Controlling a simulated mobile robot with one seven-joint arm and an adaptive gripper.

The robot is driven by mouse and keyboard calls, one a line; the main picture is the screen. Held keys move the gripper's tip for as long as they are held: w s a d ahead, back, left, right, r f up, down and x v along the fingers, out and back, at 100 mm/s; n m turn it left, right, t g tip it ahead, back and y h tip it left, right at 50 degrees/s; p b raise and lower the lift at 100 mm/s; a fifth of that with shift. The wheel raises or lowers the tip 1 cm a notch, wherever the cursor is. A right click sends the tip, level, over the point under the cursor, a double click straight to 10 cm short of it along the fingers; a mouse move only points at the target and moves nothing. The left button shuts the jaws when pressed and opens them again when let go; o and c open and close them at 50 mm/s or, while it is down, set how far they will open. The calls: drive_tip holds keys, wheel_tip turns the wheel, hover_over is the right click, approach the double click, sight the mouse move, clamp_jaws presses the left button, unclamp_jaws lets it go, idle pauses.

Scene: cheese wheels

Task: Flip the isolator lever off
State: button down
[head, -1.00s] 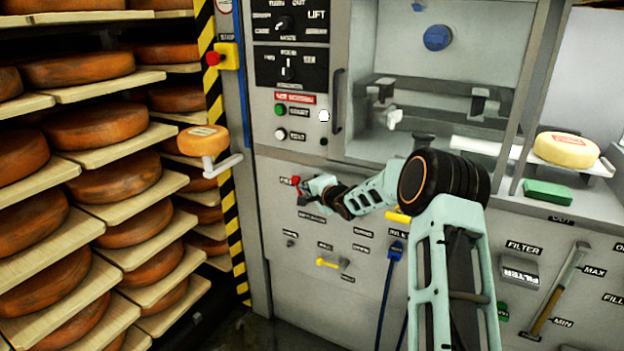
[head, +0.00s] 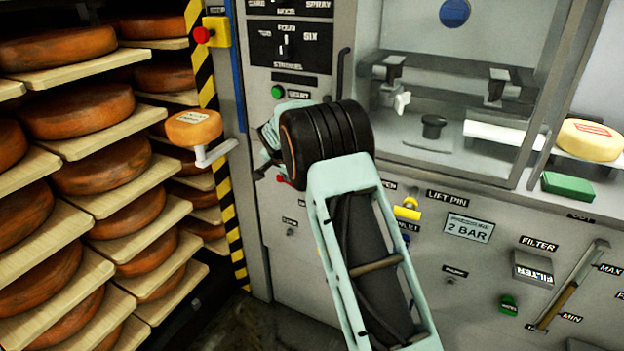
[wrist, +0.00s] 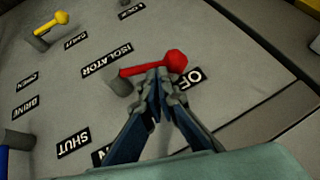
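The isolator lever (wrist: 143,69) is a red bar with a round red knob, in the middle of the wrist view. It runs from a grey pivot on the left to the knob on the right, between the ISOLATOR label (wrist: 106,60) and the partly covered OFF label (wrist: 193,80). My gripper (wrist: 158,75) has its two fingers together, tips at the lever's near side by the knob. Nothing shows between them, and I cannot tell whether they touch the bar. In the head view my arm hides most of the gripper; a bit of red (head: 282,179) shows below it.
A yellow lever (wrist: 50,22) and a blue-handled one (wrist: 8,150) stand on the same panel. Cheese racks (head: 85,190) fill the left.

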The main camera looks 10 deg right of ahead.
drive_tip(key=shift+w+a+f+h+b, duration=0.35)
drive_tip(key=shift+a+f+b, duration=0.25)
drive_tip(key=shift+f, duration=0.4)
drive_tip(key=r, duration=0.1)
drive_tip(key=r+p, duration=0.1)
drive_tip(key=r, duration=0.1)
drive_tip(key=r+p, duration=0.1)
drive_tip(key=shift+w+d+r, duration=0.25)
drive_tip(key=shift+w+d, duration=0.05)
drive_tip(key=shift+w, duration=0.05)
drive_tip(key=w+a+v, duration=0.1)
drive_tip(key=v, duration=0.8)
drive_tip(key=w+a+r+v, duration=0.1)
drive_tip(key=a+v, duration=0.1)
drive_tip(key=v, duration=0.8)
drive_tip(key=shift+p, duration=0.45)
drive_tip(key=shift+w+a+r, duration=0.1)
drive_tip(key=shift+a+r, duration=0.05)
